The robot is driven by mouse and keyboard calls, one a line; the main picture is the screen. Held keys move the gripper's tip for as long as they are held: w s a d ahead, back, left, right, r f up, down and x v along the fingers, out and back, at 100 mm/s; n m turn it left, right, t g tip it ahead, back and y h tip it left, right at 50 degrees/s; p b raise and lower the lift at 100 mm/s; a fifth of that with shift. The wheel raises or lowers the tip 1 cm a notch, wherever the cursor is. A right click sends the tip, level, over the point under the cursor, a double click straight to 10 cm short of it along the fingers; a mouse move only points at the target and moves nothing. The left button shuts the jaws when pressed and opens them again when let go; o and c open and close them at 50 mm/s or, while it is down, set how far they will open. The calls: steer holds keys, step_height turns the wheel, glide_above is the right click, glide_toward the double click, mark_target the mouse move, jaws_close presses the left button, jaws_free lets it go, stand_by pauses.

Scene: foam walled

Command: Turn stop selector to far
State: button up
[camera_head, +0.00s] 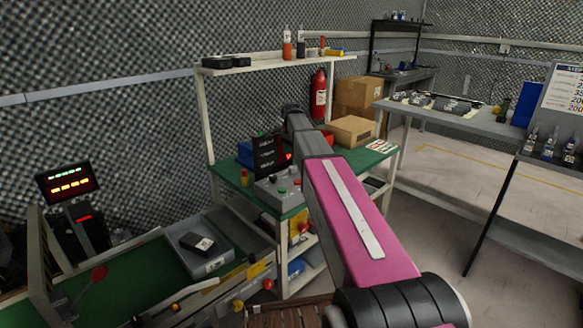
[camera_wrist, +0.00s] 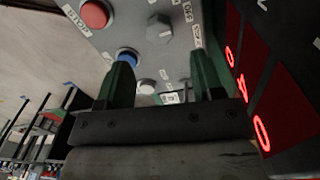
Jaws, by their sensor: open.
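A grey control box (camera_wrist: 130,25) fills the top of the wrist view. It carries a red button (camera_wrist: 95,14), a blue button (camera_wrist: 128,56), a grey faceted knob (camera_wrist: 159,28) and a pale round knob (camera_wrist: 147,86). Labels sit beside them, mostly too small to read; I cannot tell which control is the stop selector. My gripper (camera_wrist: 162,66) is open, its two green fingers apart and pointing toward the panel, with nothing seen held. In the head view the box (camera_head: 278,192) stands on the green bench, partly behind my arm; my fingertips are hidden there.
A black display panel with red digits (camera_wrist: 262,134) stands close to the right finger; it also shows in the head view (camera_head: 268,155).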

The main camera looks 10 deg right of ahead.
mark_target(292, 167)
step_height(292, 167, down, 7)
steer(key=shift+r, duration=0.1)
stand_by(0.4)
steer(key=shift+s, duration=0.1)
steer(key=c, duration=0.9)
